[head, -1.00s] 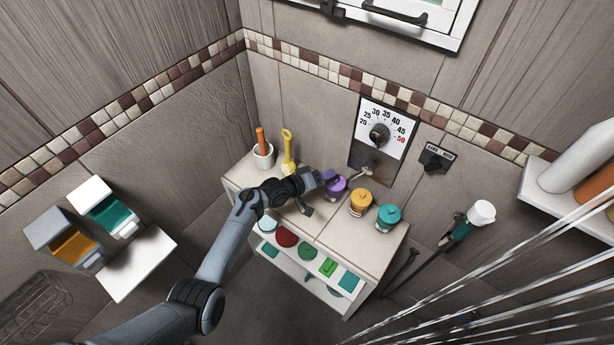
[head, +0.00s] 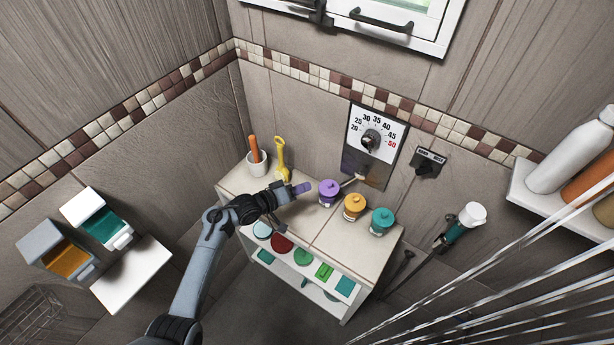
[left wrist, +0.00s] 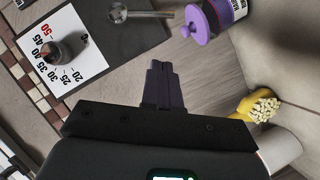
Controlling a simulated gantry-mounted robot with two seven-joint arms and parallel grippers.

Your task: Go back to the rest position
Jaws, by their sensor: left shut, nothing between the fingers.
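My left gripper (head: 301,188) is shut and empty above the cabinet top, just left of the purple jar (head: 328,192). Its closed fingers also show in the left wrist view (left wrist: 165,85), with the purple-lidded jar (left wrist: 207,22) apart from them at the upper right. My right gripper is in neither view.
An orange jar (head: 354,207) and a teal jar (head: 382,221) stand on the cabinet (head: 300,225). A white cup (head: 257,163) and a yellow brush (head: 282,160) stand at its back left. A temperature dial (head: 370,140) is on the wall. Dispensers (head: 97,219) hang at left.

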